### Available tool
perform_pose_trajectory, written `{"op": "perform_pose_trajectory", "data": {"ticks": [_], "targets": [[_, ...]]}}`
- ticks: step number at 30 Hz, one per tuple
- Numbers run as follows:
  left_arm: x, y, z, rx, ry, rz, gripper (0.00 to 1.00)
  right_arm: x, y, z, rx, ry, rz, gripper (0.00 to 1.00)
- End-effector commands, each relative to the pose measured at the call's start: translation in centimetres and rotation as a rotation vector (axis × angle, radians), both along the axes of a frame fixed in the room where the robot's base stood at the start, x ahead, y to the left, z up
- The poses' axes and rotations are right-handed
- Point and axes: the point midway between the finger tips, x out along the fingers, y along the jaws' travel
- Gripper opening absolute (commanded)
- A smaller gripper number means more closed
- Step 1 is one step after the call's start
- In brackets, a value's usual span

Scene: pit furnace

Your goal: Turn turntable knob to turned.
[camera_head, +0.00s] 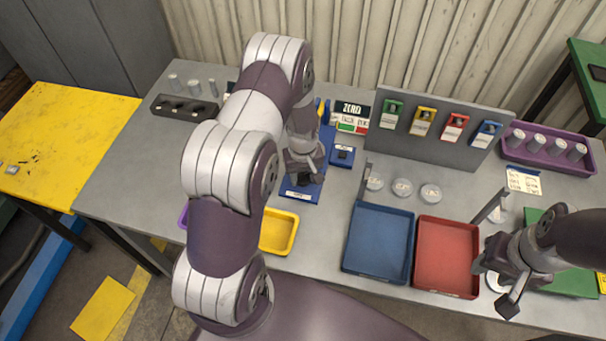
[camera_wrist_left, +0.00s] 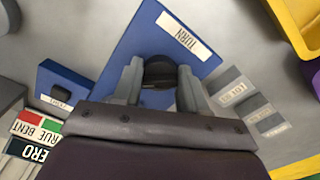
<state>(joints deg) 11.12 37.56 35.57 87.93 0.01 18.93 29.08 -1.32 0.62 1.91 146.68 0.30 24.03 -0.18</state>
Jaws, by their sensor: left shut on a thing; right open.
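The turntable is a blue base (camera_head: 311,186) on the grey table, left of centre in the head view. In the left wrist view the blue base (camera_wrist_left: 138,45) carries a white label reading TURN. Its round black knob (camera_wrist_left: 160,72) shows between the fingers of my left gripper (camera_wrist_left: 160,80). My left gripper (camera_head: 302,176) is shut on the knob from above and hides most of it in the head view. How far the knob is turned I cannot tell. My right gripper (camera_head: 493,285) is open over the table's front right.
A small blue box (camera_head: 343,157) stands close right of the turntable. A yellow tray (camera_head: 291,235) is in front, with blue (camera_head: 348,250) and red (camera_head: 420,272) trays to the right. A grey panel (camera_head: 400,150) with coloured tags stands behind several pale discs.

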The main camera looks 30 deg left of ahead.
Motion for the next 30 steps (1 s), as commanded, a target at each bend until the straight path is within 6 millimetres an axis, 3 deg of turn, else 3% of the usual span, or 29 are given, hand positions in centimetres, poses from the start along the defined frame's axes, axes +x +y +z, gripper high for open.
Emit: {"op": "perform_pose_trajectory", "data": {"ticks": [30], "targets": [[-0.03,0.31,0.08,0.000,-0.001,-0.773,0.12,0.00,0.00,-1.03,0.000,0.000,0.000,0.43]]}}
